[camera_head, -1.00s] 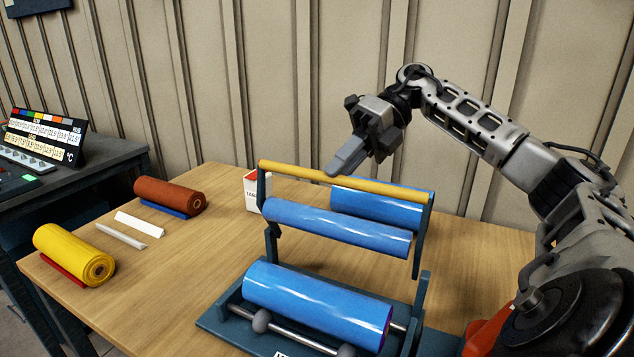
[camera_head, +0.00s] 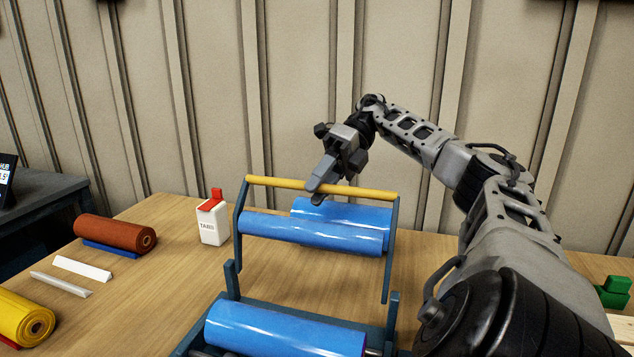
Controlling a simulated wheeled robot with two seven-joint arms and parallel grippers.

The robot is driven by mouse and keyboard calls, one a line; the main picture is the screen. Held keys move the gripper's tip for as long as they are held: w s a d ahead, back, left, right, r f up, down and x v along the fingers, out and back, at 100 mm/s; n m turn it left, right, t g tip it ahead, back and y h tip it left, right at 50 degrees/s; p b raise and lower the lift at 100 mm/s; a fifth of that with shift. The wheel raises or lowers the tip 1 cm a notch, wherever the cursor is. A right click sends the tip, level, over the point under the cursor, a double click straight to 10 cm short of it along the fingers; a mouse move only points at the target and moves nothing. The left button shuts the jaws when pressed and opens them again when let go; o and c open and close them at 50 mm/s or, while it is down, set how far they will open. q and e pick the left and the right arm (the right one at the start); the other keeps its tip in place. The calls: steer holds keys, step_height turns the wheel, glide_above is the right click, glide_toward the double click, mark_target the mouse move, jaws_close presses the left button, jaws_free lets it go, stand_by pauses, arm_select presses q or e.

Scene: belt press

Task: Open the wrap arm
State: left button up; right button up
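The wrap arm (camera_head: 391,248) is a dark blue frame with a yellow handle bar (camera_head: 272,182) across its top. It stands raised above the press, with a blue roller (camera_head: 290,230) between its sides. My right gripper (camera_head: 315,190) is at the middle of the yellow bar. Its fingers overlap the bar, and a tip shows just below it. I cannot tell whether the fingers are closed around the bar or only lie against it. A lower blue roller (camera_head: 280,333) lies on the press base. My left gripper is not in view.
A blue roll (camera_head: 350,210) lies behind the wrap arm. A white box with a red top (camera_head: 213,220) stands to its left. Brown (camera_head: 115,232) and yellow (camera_head: 22,318) rolls and white strips (camera_head: 82,268) lie further left. A ribbed wall (camera_head: 210,90) rises behind the table.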

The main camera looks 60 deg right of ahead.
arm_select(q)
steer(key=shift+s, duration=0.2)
arm_select(e)
steer(key=shift+r, duration=0.25)
